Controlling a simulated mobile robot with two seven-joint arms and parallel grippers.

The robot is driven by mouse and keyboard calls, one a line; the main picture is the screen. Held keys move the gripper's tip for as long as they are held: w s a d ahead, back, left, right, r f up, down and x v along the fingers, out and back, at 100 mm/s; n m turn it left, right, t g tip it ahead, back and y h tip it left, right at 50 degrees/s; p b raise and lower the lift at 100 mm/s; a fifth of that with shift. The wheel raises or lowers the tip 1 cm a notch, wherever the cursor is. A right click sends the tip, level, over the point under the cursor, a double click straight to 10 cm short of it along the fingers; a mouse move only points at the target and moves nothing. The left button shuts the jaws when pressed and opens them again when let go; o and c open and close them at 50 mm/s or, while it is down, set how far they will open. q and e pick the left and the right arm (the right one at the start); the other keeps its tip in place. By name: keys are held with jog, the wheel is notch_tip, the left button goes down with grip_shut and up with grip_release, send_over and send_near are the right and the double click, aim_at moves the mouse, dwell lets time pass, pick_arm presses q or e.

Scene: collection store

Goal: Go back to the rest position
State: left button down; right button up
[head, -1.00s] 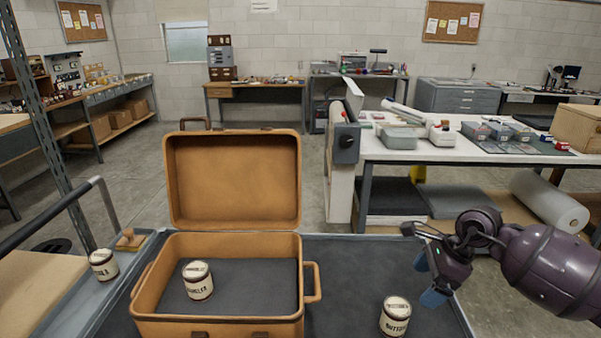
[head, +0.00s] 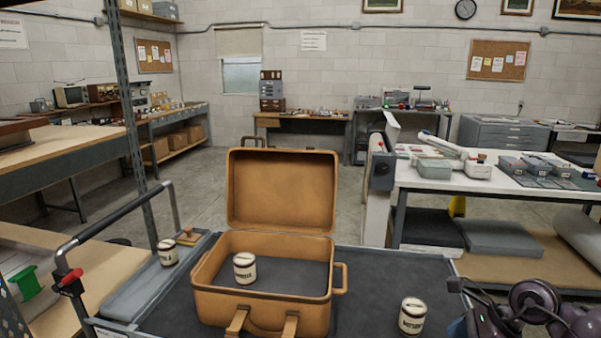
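My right arm shows at the lower right corner of the head view, and its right gripper (head: 462,326) is low at the bottom edge, right of a cream jar (head: 412,317) and apart from it. The gripper is partly cut off, so its opening is unclear. My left gripper is out of view. The open tan case (head: 263,309) stands on the dark cart top with its lid up. A cream jar (head: 245,268) stands upright inside it. Another cream jar (head: 168,252) stands on the grey tray strip at the left.
A wooden stamp-like block (head: 188,237) lies near the left jar. The cart handle (head: 110,219) rises at the left beside shelving. A white work table (head: 440,180) with grey trays stands behind at the right. Open floor lies behind the case.

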jog(key=s+a+f+m+t+y, duration=0.1)
jog(key=s+a+m+t+y, duration=0.2)
jog(key=a+m+t+y, duration=0.95)
jog(key=s+d+f+m+g+h, duration=0.1)
jog(key=s+f+m+h, duration=0.3)
jog(key=m, duration=0.7)
jog(key=s+d+f+m+h, duration=0.4)
jog(key=f+m+h, duration=0.4)
jog(key=m, duration=0.4)
jog(key=s+d+f+m+g+h, duration=0.1)
jog(key=s+d+f+m+h, duration=0.2)
jog(key=m, duration=0.9)
notch_tip(320, 180, down, 3)
jog(key=s+h, duration=0.2)
jog(key=h, duration=0.2)
jog(key=shift+s+d+g, duration=0.15)
jog(key=shift+d+g, duration=0.05)
jog(key=shift+g, duration=0.15)
